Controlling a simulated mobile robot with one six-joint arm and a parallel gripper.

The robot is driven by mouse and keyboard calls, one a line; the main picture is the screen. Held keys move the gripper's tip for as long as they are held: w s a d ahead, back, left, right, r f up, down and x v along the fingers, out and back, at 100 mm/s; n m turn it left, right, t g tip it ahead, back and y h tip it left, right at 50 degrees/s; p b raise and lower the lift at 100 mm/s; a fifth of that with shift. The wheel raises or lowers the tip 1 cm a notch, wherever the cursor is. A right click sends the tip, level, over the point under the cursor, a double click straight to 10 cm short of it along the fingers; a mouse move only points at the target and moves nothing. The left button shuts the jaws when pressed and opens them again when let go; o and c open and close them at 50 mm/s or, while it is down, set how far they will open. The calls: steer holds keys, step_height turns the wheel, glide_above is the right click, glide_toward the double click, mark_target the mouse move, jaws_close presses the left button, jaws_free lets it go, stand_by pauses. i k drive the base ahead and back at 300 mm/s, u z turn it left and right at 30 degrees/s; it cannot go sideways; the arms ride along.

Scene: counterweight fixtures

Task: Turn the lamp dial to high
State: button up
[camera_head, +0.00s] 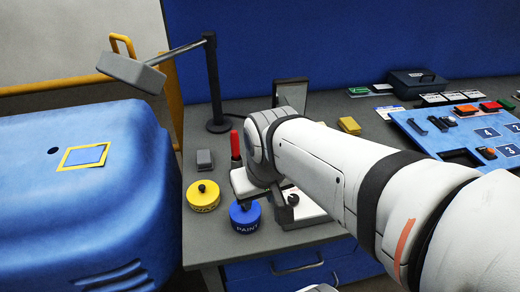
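A grey desk lamp stands at the back left of the table, with a dark post (215,85) and a tilted grey head (131,72) reaching out to the left. I cannot make out the lamp dial for sure. A white plate or box (308,211) lies under my wrist, partly hidden by my arm, with a small dark part near its left side. My gripper (267,196) points down close to that plate. Its fingers are small and partly covered by my wrist, so I cannot tell its opening or whether it touches anything.
A yellow round weight (203,200) and a blue one marked PAINT (245,220) stand at the front left, by a small grey block (204,160). A red handle (235,147) stands beside my wrist. A blue tray (400,122) lies right. A blue hood (95,210) fills the left.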

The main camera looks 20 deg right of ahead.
mark_target(294, 199)
steer(key=u, duration=0.05)
steer(key=k, duration=1.2)
steer(key=z, duration=0.3)
steer(key=i, duration=1)
steer(key=z, duration=0.05)
